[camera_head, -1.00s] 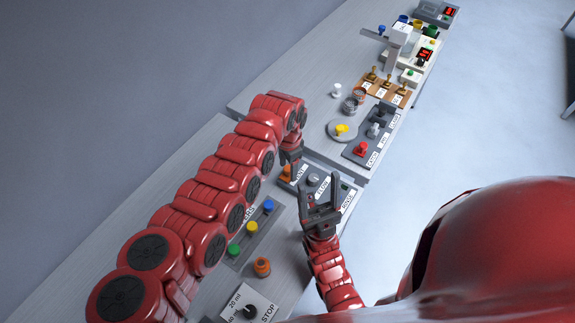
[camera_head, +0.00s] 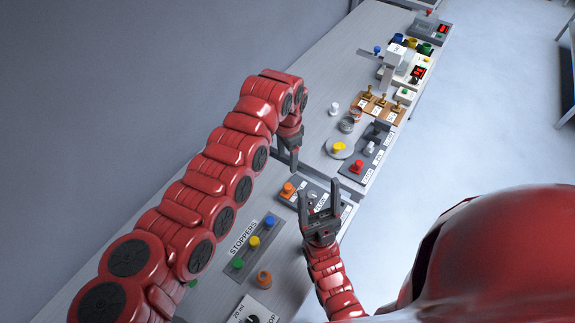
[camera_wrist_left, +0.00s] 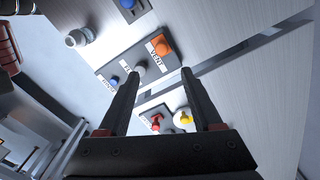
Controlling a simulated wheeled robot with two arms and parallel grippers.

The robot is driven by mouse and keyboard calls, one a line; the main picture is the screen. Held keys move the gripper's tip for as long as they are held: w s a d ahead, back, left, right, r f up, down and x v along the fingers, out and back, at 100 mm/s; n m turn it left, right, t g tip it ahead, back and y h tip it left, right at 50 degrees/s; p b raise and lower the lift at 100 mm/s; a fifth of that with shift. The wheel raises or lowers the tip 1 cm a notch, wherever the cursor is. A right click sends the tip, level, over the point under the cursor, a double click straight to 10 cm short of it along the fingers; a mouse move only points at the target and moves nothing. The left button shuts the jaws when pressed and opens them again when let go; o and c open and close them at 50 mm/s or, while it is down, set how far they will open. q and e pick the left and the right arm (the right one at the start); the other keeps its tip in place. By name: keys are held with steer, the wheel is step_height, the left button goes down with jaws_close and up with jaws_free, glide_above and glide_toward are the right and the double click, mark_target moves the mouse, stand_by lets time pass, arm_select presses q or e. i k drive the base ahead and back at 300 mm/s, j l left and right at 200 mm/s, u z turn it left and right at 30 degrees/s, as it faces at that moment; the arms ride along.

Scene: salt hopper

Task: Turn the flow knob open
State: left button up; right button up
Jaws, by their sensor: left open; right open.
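The flow knob (camera_head: 312,197) is a small pale grey knob on a grey panel between an orange knob (camera_head: 288,188) and the panel's right end. In the left wrist view the flow knob (camera_wrist_left: 139,68) shows beside the orange vent knob (camera_wrist_left: 160,45), just past the tip of one finger. My left gripper (camera_head: 291,154) is open and empty, above and beyond the panel, apart from the knobs. It also shows in the left wrist view (camera_wrist_left: 158,78). My right gripper (camera_head: 320,207) is open, its fingers partly covering the flow panel's label area.
A stopper panel (camera_head: 252,245) with green, yellow and blue knobs lies nearer. An orange cup-like piece (camera_head: 264,279) stands beside it. Beyond are a panel with a red knob (camera_head: 357,166) and a round plate with a yellow knob (camera_head: 339,148). A gap separates the tables.

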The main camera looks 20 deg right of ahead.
mark_target(310, 195)
steer(key=k+l, duration=0.8)
steer(key=l, duration=0.1)
